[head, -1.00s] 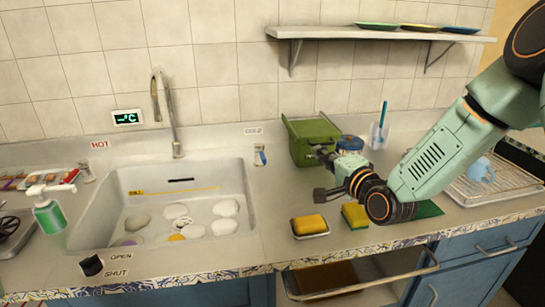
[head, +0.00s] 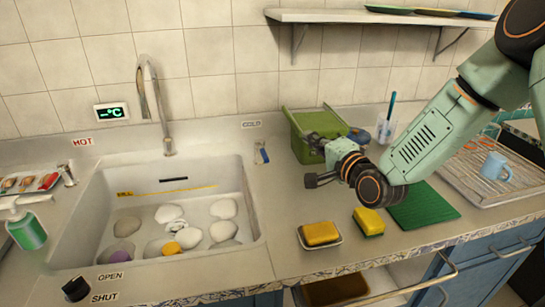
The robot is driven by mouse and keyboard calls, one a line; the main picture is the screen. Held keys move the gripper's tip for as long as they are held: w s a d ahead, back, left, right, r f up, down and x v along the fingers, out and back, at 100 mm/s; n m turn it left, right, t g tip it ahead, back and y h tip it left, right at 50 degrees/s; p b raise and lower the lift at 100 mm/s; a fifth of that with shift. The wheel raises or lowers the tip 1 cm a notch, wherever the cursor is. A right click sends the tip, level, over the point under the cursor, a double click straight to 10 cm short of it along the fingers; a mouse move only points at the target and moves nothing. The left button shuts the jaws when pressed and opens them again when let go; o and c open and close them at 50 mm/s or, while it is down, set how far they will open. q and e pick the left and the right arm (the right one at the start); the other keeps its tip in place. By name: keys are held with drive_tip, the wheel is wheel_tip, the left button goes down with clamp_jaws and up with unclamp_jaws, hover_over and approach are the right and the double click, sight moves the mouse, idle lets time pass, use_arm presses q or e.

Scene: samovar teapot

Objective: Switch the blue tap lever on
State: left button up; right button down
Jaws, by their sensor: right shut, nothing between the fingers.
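The blue tap lever (head: 261,153) stands on the counter at the right rim of the sink, just below the COLD label (head: 251,124). My right gripper (head: 308,161) is to the right of the lever, apart from it, in front of the green bin. Its fingers point left and it is shut and empty. The faucet (head: 152,98) rises behind the sink (head: 254,205). My left gripper is out of view.
A green bin (head: 309,122) stands behind my right gripper. A sponge on a dish (head: 320,234) and another sponge (head: 369,221) lie at the front. White plates or stones (head: 222,231) lie in the sink. The counter between lever and gripper is clear.

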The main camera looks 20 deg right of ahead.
sight(263, 151)
drive_tip(key=f+b, duration=0.9)
drive_tip(key=shift+d+f+b, duration=0.15)
drive_tip(key=shift+d+b, duration=0.05)
drive_tip(key=shift+b, duration=0.1)
drive_tip(key=shift+w+f, duration=0.2)
drive_tip(key=shift+f, duration=0.1)
drive_tip(key=shift+s+r, duration=0.2)
drive_tip(key=shift+s, duration=0.1)
drive_tip(key=shift+w+a+f+b, duration=0.1)
drive_tip(key=shift+w+b, duration=0.1)
drive_tip(key=shift+w, duration=0.15)
drive_tip(key=shift+w+f+b, duration=0.1)
drive_tip(key=shift+w+b, duration=0.05)
drive_tip(key=shift+w, duration=0.2)
drive_tip(key=w, duration=0.2)
drive_tip(key=w+b, duration=0.1)
drive_tip(key=w, duration=0.2)
drive_tip(key=w+a+b, duration=0.1)
drive_tip(key=w, duration=0.2)
drive_tip(key=shift+w+f, duration=0.15)
drive_tip(key=shift+f, duration=0.1)
drive_tip(key=a, duration=0.2)
drive_tip(key=shift+w+a+f+b, duration=0.2)
drive_tip(key=shift+w+a+b, duration=0.1)
drive_tip(key=shift+w+b, duration=0.1)
drive_tip(key=shift+w+a+f, duration=0.1)
drive_tip(key=shift+w+a, duration=0.05)
drive_tip(key=shift+a, duration=0.5)
